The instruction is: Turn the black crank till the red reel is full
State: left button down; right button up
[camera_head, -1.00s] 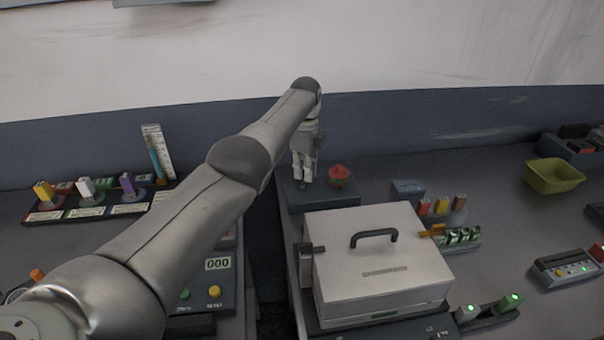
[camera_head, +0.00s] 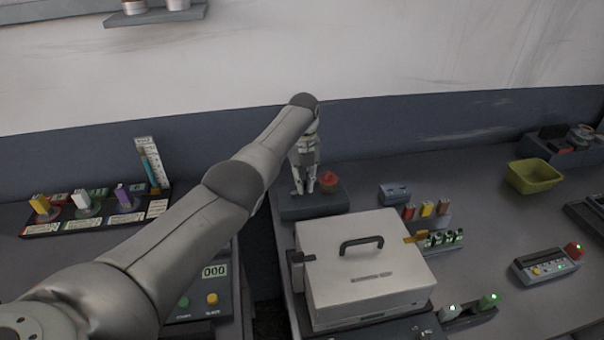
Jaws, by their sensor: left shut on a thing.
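The red reel (camera_head: 328,184) stands on a low dark base (camera_head: 318,206) at the back edge of the counter. My left gripper (camera_head: 304,190) points down over the left part of that base, just left of the reel. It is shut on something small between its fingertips. This is at the black crank's place beside the reel, but the crank itself is too small and hidden to make out. How full the reel is cannot be told. My right gripper is not in view.
A white box (camera_head: 340,290) with a black handle stands in front of the base. Colored blocks stand in a rack (camera_head: 428,222) to its right. A green bowl (camera_head: 535,176) is at the far right. A gap separates the left counter (camera_head: 22,270).

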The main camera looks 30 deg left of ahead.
pick_arm(q)
jog(key=m, duration=0.1)
jog(key=m+p, duration=0.1)
jog(key=shift+s+d+r+m, duration=0.2)
jog(key=shift+d+r+m, duration=0.05)
jog(key=shift+m, duration=0.15)
jog(key=shift+s+d+m+p, duration=0.1)
jog(key=shift+m+p, duration=0.2)
jog(key=shift+m, duration=0.2)
jog(key=shift+s+f+m+b, duration=0.15)
jog(key=shift+f+m+b, duration=0.1)
jog(key=shift+m+b, duration=0.35)
jog(key=m+b, duration=0.1)
jog(key=b, duration=0.2)
jog(key=s+m+b, duration=0.1)
jog(key=m+b, duration=0.1)
jog(key=b, duration=0.1)
jog(key=shift+d+f+b, duration=0.15)
jog(key=shift+d+b, duration=0.05)
jog(key=shift+b, duration=0.15)
jog(key=shift+s+r+m+b, duration=0.1)
jog(key=shift+r+m+b, duration=0.1)
jog(key=shift+m+b, duration=0.6)
jog(key=c, duration=1.4)
grip_release()
jog(key=shift+s, duration=0.1)
